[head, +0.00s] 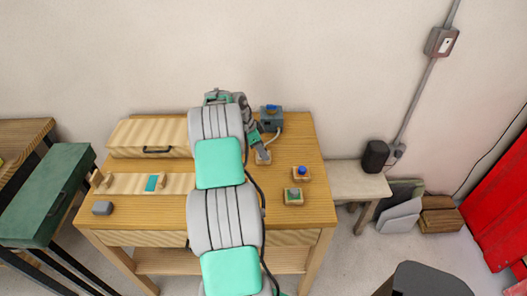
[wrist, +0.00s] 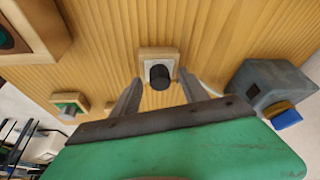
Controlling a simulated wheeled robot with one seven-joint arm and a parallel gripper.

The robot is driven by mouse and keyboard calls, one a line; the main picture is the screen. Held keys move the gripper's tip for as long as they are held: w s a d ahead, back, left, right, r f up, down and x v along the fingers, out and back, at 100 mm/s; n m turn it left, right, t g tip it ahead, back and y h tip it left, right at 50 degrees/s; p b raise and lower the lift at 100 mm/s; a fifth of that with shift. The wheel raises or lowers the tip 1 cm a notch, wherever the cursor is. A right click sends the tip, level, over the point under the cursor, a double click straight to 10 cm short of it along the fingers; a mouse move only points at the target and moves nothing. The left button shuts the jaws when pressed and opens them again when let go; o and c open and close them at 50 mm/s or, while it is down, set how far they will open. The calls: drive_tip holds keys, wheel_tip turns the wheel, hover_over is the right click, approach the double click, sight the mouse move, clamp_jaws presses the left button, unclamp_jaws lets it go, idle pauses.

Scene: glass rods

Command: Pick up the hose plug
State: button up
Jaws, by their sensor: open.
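The hose plug appears to be the dark upright cylinder (wrist: 160,77) on a small wooden block with a pale top, in the middle of the wrist view. My gripper (wrist: 160,84) is open, with one finger to each side of the cylinder and a gap on both sides. I cannot tell whether the fingertips are level with it. In the head view my gripper (head: 259,148) is over the same block (head: 263,158), and the cylinder is hidden there. A pale hose (head: 278,133) runs from a grey box (head: 271,118) toward this block.
The grey box with a blue part (wrist: 285,117) stands close by my right finger in the wrist view. Blocks with a blue knob (head: 301,172) and a green top (head: 293,196) stand on the table (head: 320,212). A wooden case (head: 150,138) is at the left.

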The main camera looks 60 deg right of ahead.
clamp_jaws()
idle(0.5)
